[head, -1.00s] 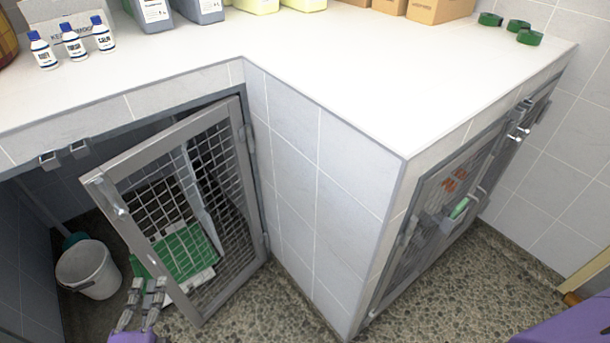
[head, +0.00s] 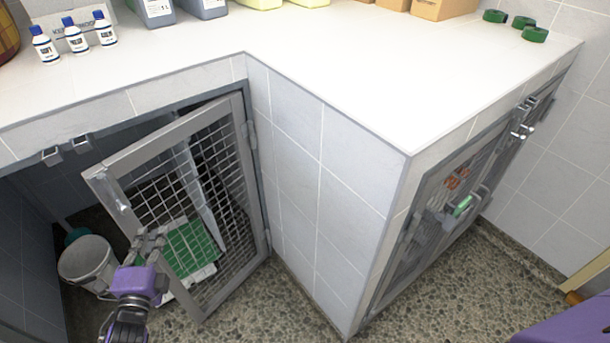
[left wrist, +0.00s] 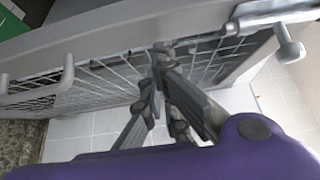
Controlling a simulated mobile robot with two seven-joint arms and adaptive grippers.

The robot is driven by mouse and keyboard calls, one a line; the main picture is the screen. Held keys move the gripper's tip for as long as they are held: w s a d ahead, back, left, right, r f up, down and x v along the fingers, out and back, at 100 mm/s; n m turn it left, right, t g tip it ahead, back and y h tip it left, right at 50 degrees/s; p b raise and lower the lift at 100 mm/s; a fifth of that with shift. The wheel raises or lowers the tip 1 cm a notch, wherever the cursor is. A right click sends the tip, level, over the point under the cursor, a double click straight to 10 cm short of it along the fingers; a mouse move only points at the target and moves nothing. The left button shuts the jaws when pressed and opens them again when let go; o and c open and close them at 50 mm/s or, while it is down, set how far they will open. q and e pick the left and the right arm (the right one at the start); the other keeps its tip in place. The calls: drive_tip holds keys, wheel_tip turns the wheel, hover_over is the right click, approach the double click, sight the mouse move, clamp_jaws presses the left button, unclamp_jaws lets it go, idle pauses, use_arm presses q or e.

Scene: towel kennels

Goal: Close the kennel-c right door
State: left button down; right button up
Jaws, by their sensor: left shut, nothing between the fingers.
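The open kennel door (head: 188,193), a grey frame with wire mesh, hangs from hinges on its right side and stands swung out from the opening under the counter. A latch bolt (head: 123,204) sits on its free left edge. My left gripper (head: 148,243) is shut and empty at the door's free edge, below the bolt, in front of the frame. In the left wrist view the gripper (left wrist: 162,55) is close to the door's frame and mesh, with the bolt's knob (left wrist: 290,50) at top right. I cannot tell whether it touches. My right gripper is out of view.
A grey bucket (head: 86,262) stands left of the door. A green mat (head: 190,250) shows through the mesh. A second kennel door (head: 440,215) on the right face is shut. Bottles (head: 75,36) and green rolls (head: 522,24) stand on the white counter (head: 330,75). The speckled floor in front is clear.

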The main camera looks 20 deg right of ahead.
use_arm(q)
drive_tip(key=shift+w, duration=0.1)
drive_tip(key=w+a+m+h+b, duration=0.1)
drive_tip(key=w+a+b, duration=0.4)
drive_tip(key=w, duration=0.4)
drive_tip(key=shift+w+a+r+h, duration=0.15)
drive_tip(key=shift+w+r+h, duration=0.05)
drive_tip(key=shift+h, duration=0.1)
